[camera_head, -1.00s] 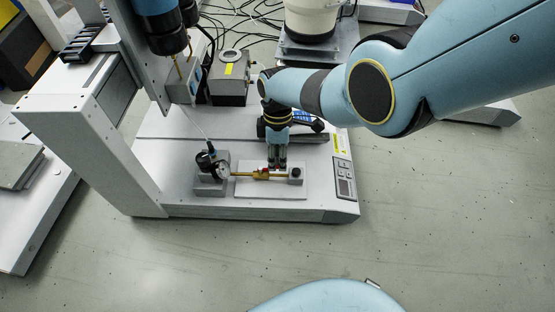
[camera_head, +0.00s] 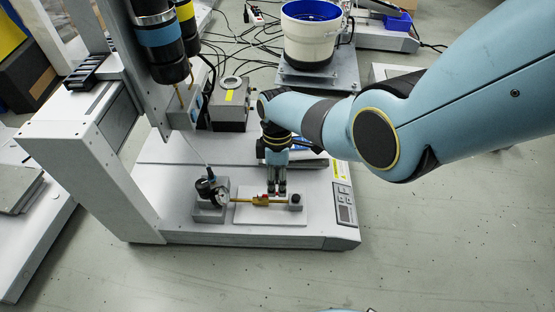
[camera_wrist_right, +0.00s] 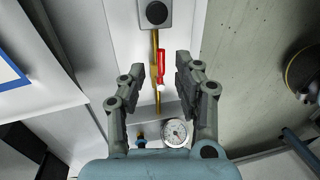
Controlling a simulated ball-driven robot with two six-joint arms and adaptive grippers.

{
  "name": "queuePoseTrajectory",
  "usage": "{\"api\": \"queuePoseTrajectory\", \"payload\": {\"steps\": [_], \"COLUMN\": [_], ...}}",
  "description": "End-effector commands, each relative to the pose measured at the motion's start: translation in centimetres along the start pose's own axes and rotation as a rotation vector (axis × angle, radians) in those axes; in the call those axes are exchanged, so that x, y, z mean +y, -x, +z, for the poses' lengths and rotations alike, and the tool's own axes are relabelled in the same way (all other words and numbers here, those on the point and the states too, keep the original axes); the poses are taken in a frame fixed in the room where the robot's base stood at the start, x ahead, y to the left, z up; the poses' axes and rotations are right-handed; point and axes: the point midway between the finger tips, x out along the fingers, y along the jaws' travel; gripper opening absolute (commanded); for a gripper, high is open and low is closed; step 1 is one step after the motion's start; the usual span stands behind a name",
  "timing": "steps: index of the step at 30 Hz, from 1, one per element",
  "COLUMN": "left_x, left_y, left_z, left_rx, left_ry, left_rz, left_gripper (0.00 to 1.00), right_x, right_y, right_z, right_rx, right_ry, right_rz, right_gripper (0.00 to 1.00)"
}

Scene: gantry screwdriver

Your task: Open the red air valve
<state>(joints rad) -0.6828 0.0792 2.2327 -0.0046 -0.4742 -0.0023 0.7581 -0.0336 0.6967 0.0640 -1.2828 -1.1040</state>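The red air valve handle (camera_wrist_right: 161,66) lies lengthwise beside a brass pipe (camera_wrist_right: 155,44) in the right wrist view. In the head view the brass pipe (camera_head: 243,201) runs across a white plate, and the valve is small and partly hidden by my right gripper. My right gripper (camera_head: 276,190) points down over the pipe. In the right wrist view my right gripper (camera_wrist_right: 160,70) is open, with one finger on each side of the handle and visible gaps to both. Whether the fingertips reach handle height is unclear. My left gripper is not in view.
A round gauge (camera_wrist_right: 175,133) sits at one end of the pipe, on a grey block (camera_head: 208,212). A black knob (camera_head: 296,198) is at the other end. The gantry post (camera_head: 118,180) stands left, with a screwdriver unit (camera_head: 165,50) above. A grey box (camera_head: 230,105) stands behind.

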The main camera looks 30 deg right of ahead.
Motion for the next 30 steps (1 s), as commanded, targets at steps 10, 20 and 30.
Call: {"api": "queuePoseTrajectory", "payload": {"steps": [10,20,30], "left_x": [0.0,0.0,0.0], "left_y": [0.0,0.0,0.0], "left_z": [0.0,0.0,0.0], "left_rx": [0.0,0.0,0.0], "left_ry": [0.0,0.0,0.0], "left_rz": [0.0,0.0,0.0], "left_gripper": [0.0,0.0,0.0], "right_x": [0.0,-0.1,-0.1], "right_y": [6.9,10.2,10.3], "right_z": [0.1,0.1,0.1], "right_rx": [0.001,-0.002,-0.002], "right_ry": [0.0,0.0,0.0], "right_rz": [0.004,-0.001,-0.001], "right_gripper": [0.33,0.33,0.33]}}
